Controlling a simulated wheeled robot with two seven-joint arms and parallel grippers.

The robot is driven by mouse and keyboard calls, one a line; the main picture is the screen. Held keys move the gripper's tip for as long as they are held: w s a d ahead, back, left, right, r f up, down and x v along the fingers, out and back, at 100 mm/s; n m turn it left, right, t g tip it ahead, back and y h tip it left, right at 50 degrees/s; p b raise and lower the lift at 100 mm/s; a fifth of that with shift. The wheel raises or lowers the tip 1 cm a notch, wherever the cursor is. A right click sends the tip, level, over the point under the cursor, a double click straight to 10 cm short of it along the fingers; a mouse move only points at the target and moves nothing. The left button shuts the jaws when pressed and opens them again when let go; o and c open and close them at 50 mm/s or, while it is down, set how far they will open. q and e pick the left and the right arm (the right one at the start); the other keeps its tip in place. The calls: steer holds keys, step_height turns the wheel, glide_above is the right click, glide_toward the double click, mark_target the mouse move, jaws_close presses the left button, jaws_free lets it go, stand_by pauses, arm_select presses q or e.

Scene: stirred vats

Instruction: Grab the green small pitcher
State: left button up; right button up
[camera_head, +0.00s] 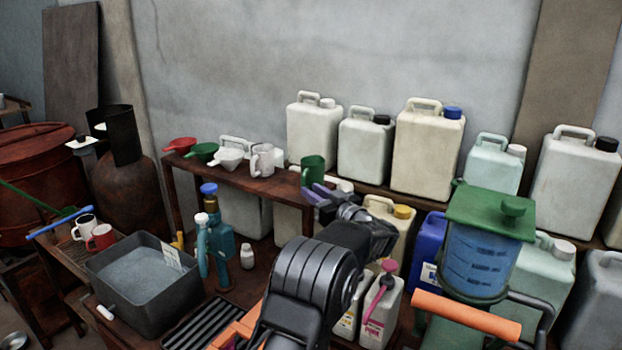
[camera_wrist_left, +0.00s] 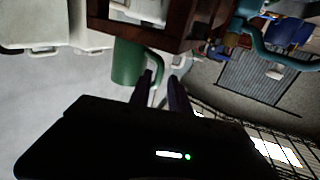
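The green small pitcher (camera_head: 313,170) stands at the right end of the wooden shelf (camera_head: 240,180). In the left wrist view the pitcher (camera_wrist_left: 127,62) appears upside down, with its handle toward my fingers. My left gripper (camera_head: 321,194) is just in front of and below the pitcher in the head view. In the left wrist view its two dark fingers (camera_wrist_left: 161,76) are apart, with the handle close to the tips and seemingly between them. I cannot tell whether they touch it. My right gripper is not in view.
A white pitcher (camera_head: 263,160) and several funnels, including a green one (camera_head: 202,152), share the shelf. Large jugs (camera_head: 428,150) line the wall behind and to the right. A green-lidded blue vessel (camera_head: 480,250) stands at right; a grey basin (camera_head: 140,285) is at lower left.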

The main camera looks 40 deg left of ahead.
mark_target(303, 184)
arm_select(q)
steer(key=x, duration=0.5)
steer(key=shift+w+a, duration=0.1)
steer(key=shift+c, duration=0.2)
stand_by(0.4)
jaws_close()
stand_by(1.1)
